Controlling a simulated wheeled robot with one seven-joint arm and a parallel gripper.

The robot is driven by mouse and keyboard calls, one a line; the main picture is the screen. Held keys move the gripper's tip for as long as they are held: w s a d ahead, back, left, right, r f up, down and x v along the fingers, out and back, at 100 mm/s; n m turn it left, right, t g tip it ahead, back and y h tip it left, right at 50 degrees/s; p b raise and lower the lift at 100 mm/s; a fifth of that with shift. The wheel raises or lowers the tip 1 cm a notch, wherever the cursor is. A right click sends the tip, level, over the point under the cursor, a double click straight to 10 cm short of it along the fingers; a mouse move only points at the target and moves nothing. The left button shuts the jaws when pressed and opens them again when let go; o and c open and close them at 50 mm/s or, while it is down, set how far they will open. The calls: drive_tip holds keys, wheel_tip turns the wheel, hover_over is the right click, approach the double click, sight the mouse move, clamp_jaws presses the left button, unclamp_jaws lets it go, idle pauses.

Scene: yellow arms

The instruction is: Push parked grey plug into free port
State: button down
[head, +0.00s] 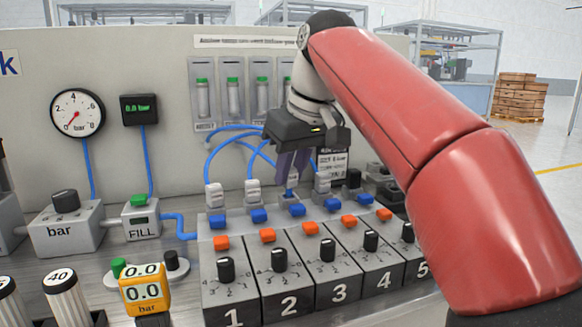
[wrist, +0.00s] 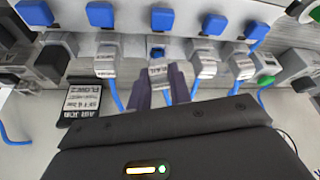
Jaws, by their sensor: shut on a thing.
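My gripper (head: 292,165) is shut on a grey plug (head: 293,180) behind valve block 3. In the wrist view, my gripper (wrist: 163,80) has its purple fingers on both sides of this grey plug (wrist: 158,73). A small blue port (wrist: 157,52) shows just beyond the plug, in line with it. The plug looks set back from this port; whether its tip touches is hidden. Other grey plugs with blue hoses sit at block 1 (head: 214,195), block 2 (head: 252,190) and block 4 (head: 322,183).
Neighbouring plugs (wrist: 106,64) (wrist: 205,66) stand close on both sides of the fingers. A black label card (wrist: 82,104) and a dark fitting (wrist: 52,60) lie to the left in the wrist view. Blue hoses (head: 222,148) loop near my gripper. A gauge (head: 77,113) hangs on the panel.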

drive_tip(key=shift+f+b, duration=0.55)
drive_tip(key=shift+f, duration=0.35)
drive_tip(key=c, duration=1.2)
unclamp_jaws()
wheel_tip(320, 180, up, 4)
drive_tip(key=p, duration=0.3)
drive_tip(key=shift+f+p, duration=0.25)
drive_tip(key=shift+p, duration=0.05)
wheel_tip(320, 180, up, 5)
drive_tip(key=shift+a+f, duration=0.1)
drive_tip(key=shift+r, duration=0.4)
